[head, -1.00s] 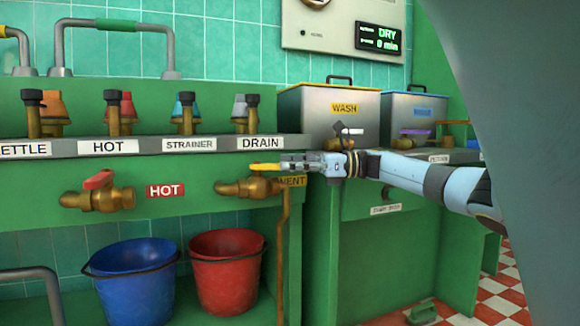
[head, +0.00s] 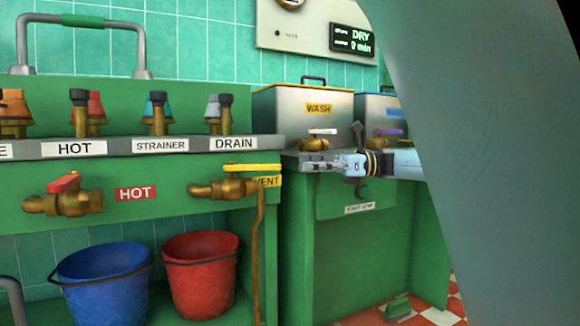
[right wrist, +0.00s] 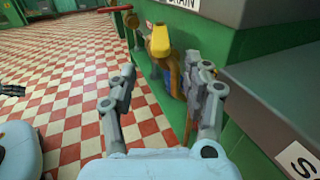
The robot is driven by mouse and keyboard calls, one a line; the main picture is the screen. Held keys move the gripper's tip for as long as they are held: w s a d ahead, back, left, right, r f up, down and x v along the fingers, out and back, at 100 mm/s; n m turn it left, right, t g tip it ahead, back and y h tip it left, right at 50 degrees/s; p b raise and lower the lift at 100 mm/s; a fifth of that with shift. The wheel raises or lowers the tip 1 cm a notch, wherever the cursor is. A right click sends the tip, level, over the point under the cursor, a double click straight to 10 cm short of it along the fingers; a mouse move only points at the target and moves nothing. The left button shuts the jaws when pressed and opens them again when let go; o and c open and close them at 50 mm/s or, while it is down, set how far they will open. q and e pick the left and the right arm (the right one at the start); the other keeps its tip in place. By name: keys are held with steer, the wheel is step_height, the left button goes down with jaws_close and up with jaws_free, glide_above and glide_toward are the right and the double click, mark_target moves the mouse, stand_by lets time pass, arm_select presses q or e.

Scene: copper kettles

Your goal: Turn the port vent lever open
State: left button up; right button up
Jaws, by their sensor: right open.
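In the right wrist view the lever's rounded yellow end (right wrist: 160,42) shows ahead, between and beyond my open fingers (right wrist: 165,90). A dark shape at that view's left edge looks like my left gripper (right wrist: 12,89); its jaws are too small to make out.
A red-handled HOT valve (head: 65,190) is left of the vent valve. A blue bucket (head: 104,280) and a red bucket (head: 201,275) stand below. A steel WASH tank (head: 300,112) is behind my right gripper. Checkered floor (right wrist: 70,70) lies open left of the counter.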

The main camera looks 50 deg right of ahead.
steer(key=shift+s+d, duration=0.3)
steer(key=shift+d, duration=0.05)
